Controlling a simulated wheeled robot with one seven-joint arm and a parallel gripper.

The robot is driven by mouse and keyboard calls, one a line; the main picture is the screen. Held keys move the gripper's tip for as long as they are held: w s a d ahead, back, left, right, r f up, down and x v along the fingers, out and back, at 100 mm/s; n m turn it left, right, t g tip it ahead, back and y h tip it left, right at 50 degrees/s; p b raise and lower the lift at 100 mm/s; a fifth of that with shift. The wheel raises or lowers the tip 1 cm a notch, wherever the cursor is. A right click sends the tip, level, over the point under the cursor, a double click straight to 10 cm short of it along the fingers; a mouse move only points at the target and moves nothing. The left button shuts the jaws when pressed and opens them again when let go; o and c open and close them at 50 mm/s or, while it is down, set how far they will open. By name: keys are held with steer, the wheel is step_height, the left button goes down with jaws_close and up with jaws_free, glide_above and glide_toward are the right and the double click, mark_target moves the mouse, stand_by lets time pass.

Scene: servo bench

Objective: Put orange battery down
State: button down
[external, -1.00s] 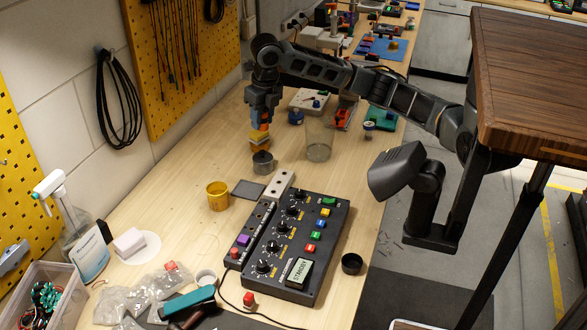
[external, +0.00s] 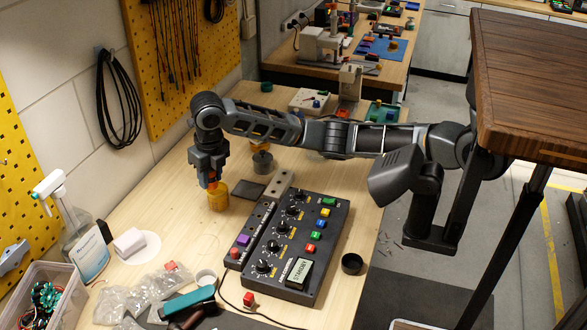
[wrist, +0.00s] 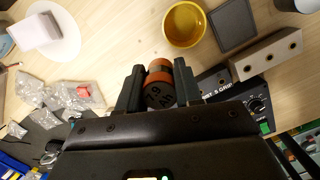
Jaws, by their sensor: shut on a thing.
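The orange battery (wrist: 159,88) is a short cylinder with a dark lettered end, seen end-on in the wrist view. My gripper (wrist: 157,76) is shut on it, with a black finger on each side. In the external view my gripper (external: 211,181) points down over the left part of the bench, and only a bit of orange shows at its fingertips. A yellow cup (external: 217,202) appears just below the fingertips there. In the wrist view this cup (wrist: 184,25) is open and empty-looking, beyond the battery and a little right. I cannot tell the battery's height above the bench.
A dark square pad (external: 249,190) and a pale block with holes (external: 279,185) lie right of the cup. A black control box (external: 297,245) fills the middle front. A dark round tin (external: 262,162) stands behind. Bare wood (external: 180,215) lies left of the cup.

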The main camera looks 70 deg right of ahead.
steer(key=shift+a+f, duration=0.1)
steer(key=shift+f, duration=0.25)
glide_above(184, 240)
steer(key=f, duration=0.4)
steer(key=f+p, duration=0.1)
steer(key=f, duration=0.2)
steer(key=shift+s+a, duration=0.1)
steer(key=shift+s, duration=0.15)
steer(key=shift+f, duration=1.95)
steer(key=shift+f, duration=0.15)
steer(key=c, duration=0.7)
jaws_free()
steer(key=shift+c, duration=0.2)
step_height(184, 240, up, 12)
steer(key=s, duration=0.1)
steer(key=shift+s+a+b, duration=0.3)
steer(key=shift+s+a, duration=0.05)
steer(key=shift+a, duration=0.05)
